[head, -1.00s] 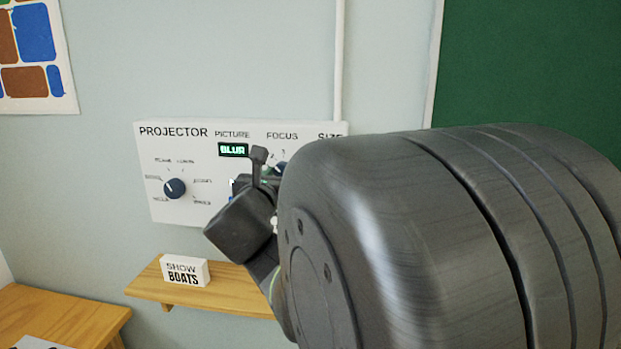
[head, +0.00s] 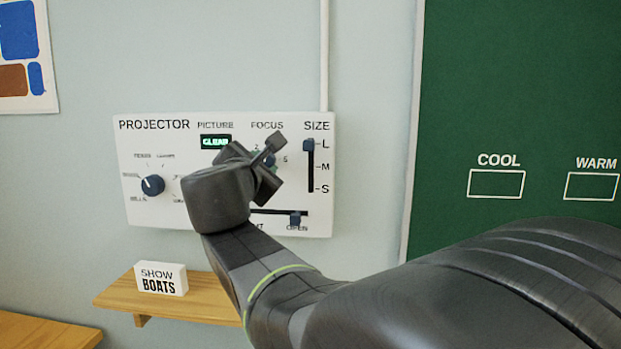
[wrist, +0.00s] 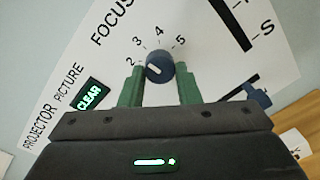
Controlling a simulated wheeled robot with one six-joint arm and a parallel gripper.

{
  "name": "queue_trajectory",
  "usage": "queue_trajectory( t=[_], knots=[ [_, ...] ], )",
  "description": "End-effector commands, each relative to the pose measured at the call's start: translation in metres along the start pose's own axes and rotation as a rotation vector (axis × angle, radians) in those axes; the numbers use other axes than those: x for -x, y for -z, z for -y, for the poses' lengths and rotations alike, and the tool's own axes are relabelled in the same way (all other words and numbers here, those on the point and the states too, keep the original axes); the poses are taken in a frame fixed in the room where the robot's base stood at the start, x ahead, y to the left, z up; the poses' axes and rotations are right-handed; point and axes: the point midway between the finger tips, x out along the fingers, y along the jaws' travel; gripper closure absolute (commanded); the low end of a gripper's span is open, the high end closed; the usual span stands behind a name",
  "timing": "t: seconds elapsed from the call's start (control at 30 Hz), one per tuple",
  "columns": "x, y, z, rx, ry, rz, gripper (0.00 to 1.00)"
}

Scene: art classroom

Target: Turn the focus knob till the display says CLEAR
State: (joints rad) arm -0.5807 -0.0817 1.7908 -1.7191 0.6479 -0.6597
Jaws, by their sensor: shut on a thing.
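The projector panel (head: 150,205) is on the wall, and its small display (head: 215,142) reads CLEAR in green; it shows in the wrist view too (wrist: 89,95). The dark blue focus knob (wrist: 160,64) is between the two green fingers of my gripper (wrist: 160,76), with the numbers 2 to 5 around it. Its white mark points left, near the 2. My gripper (head: 266,167) is shut on the knob. In the head view the gripper hides most of the knob.
Another round knob (head: 152,185) is at the panel's left. A SIZE slider (head: 309,145) stands at L, and a lower slider (head: 295,218) is at OPEN. A SHOW BOATS block (head: 161,278) sits on the wooden shelf (head: 205,303) below. A green board (head: 500,100) is at right.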

Motion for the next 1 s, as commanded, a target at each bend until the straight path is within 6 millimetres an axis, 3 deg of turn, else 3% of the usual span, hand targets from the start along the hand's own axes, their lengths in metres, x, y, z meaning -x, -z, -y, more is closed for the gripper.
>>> queue_trajectory(
  t=[0.7,0.73,0.8,1.0],
  knots=[
    [-0.0002,0.0,0.0003,-0.076,0.002,-0.003,0.93],
    [-0.0002,0.0001,0.0003,-0.076,0.002,-0.003,0.64],
    [-0.0002,0.0,0.0003,-0.076,0.002,-0.003,0.51],
    [-0.0002,0.0,0.0002,-0.075,0.001,-0.003,0.48]
  ],
)
